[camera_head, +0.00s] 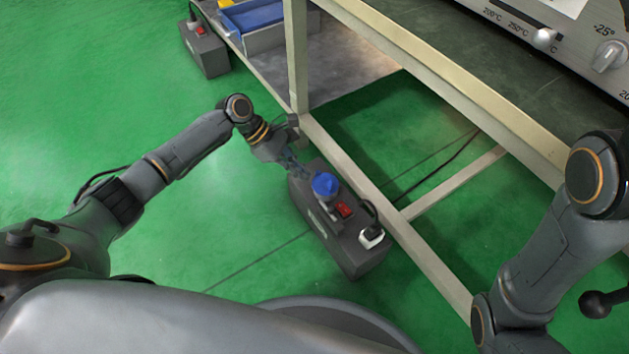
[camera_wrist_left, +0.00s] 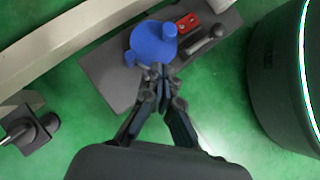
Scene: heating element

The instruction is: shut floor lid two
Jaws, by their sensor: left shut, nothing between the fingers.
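A dark grey floor box (camera_head: 347,248) stands on the green floor beside the bench frame. On its top is a round blue lid (camera_head: 325,184) with a knob; the lid also shows in the left wrist view (camera_wrist_left: 146,42). I cannot tell how far the lid is open. A red switch (camera_head: 344,209) and a white plug (camera_head: 371,237) are farther along the box top. My left gripper (camera_head: 306,172) is shut and empty, its fingertips (camera_wrist_left: 161,72) right at the lid's edge; contact is unclear. My right gripper is out of view.
A similar grey box (camera_head: 205,52) with a red switch stands at the far left, near a blue tray (camera_head: 252,16) on the lower shelf. The bench's pale frame (camera_head: 345,160) runs close along the near box. Open floor lies to its left.

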